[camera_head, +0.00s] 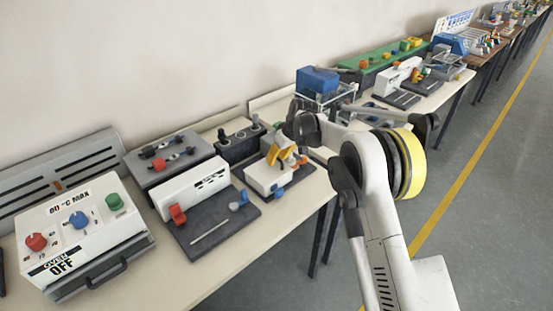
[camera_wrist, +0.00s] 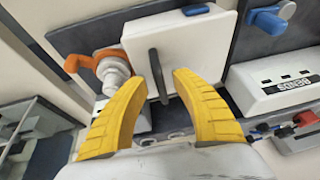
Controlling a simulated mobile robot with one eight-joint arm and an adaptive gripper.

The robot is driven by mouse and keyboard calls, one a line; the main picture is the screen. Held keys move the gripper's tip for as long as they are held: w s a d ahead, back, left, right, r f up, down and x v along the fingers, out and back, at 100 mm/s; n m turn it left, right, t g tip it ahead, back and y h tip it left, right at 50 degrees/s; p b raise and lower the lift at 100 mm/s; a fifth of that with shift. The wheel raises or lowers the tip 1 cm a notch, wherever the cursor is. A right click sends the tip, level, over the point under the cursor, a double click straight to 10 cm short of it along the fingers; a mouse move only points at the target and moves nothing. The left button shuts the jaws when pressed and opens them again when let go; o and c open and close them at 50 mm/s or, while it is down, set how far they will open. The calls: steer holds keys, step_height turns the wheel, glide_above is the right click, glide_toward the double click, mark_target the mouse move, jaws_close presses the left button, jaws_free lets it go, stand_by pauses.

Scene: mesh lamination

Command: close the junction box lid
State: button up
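The junction box appears to be the white box (camera_head: 266,177) on a dark base plate, left of my gripper (camera_head: 284,154) in the head view. In the wrist view I see a white square panel (camera_wrist: 199,45), apparently its lid, with a dark bar handle (camera_wrist: 157,70). Whether the lid is raised or flat is unclear. My gripper (camera_wrist: 162,78) has its yellow fingers apart, on either side of the handle's near end. No contact is visible. An orange lever piece (camera_wrist: 84,63) and a pale round fitting (camera_wrist: 115,74) lie left of the panel.
A white lettered housing (camera_wrist: 272,82) stands right of the panel; it also shows in the head view (camera_head: 190,190). An oven box (camera_head: 85,235) stands at the lower left. More fixtures line the tables towards the back. The grey floor (camera_head: 470,190) at right is clear.

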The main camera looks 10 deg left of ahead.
steer(key=shift+r, duration=0.15)
steer(key=v, duration=1.2)
steer(key=s+d+r+m+t+h, duration=0.2)
steer(key=s+d+r+m, duration=0.3)
steer(key=s+d+r, duration=1.1)
steer(key=s+d+f+m+t, duration=0.1)
steer(key=s+d+f, duration=0.1)
steer(key=s, duration=0.6)
steer(key=s+d+f+m+t+h, duration=0.1)
steer(key=s+d+f+m, duration=0.1)
steer(key=s, duration=0.6)
steer(key=s+d+f+m+h, duration=0.1)
steer(key=s+d+f, duration=0.3)
steer(key=s, duration=0.5)
steer(key=shift+d+m+t, duration=0.3)
steer(key=shift+d+t, duration=0.1)
steer(key=shift+d, duration=0.15)
